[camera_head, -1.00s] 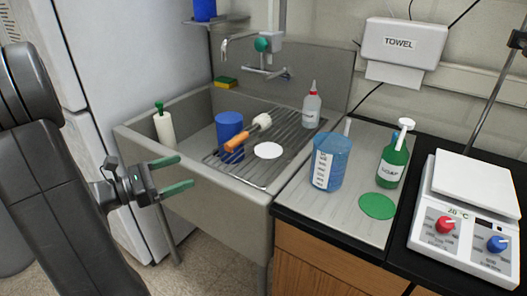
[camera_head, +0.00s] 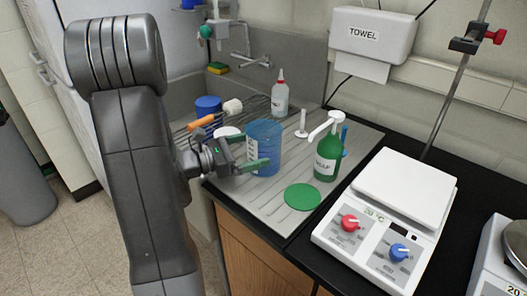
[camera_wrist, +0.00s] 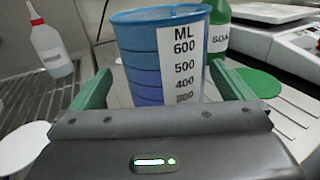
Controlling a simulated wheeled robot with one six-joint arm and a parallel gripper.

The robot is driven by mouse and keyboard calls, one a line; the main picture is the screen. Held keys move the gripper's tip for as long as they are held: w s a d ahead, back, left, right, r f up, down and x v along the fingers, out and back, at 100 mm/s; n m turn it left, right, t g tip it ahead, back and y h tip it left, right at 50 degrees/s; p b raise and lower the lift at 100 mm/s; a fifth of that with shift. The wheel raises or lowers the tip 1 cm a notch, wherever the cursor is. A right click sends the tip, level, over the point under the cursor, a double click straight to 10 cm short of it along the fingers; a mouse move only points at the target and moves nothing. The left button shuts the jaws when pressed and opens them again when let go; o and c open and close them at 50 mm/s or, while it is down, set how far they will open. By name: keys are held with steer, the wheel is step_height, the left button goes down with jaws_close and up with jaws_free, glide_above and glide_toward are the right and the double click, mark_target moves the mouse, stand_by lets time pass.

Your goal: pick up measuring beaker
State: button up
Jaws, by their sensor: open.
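The measuring beaker (camera_head: 265,138) is blue and see-through, with a white scale label. It stands upright on the grey ribbed drainboard. My gripper (camera_head: 254,151) is open at the beaker's left side, with one green finger in front of it. In the wrist view the beaker (camera_wrist: 160,60) rises just beyond the palm, between the two green fingers of my gripper (camera_wrist: 161,72). Its label reads ML 600, 500 and 400 downward, and the palm hides its base. I cannot tell whether the fingers touch it.
A green soap bottle (camera_head: 327,155) stands right of the beaker, beside a green disc (camera_head: 302,197). A blue cup (camera_head: 208,106) is in the sink area. A hotplate (camera_head: 390,215) sits at the right.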

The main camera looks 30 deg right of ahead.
mark_target(267, 146)
steer(key=d, duration=0.1)
steer(key=s+d, duration=0.1)
steer(key=d, duration=0.1)
steer(key=shift+s+d+p, duration=0.15)
steer(key=shift+d+p, duration=0.05)
steer(key=shift+p, duration=0.15)
steer(key=shift+d, duration=0.6)
steer(key=c, duration=1)
steer(key=shift+c, duration=0.5)
steer(key=shift+r, duration=0.1)
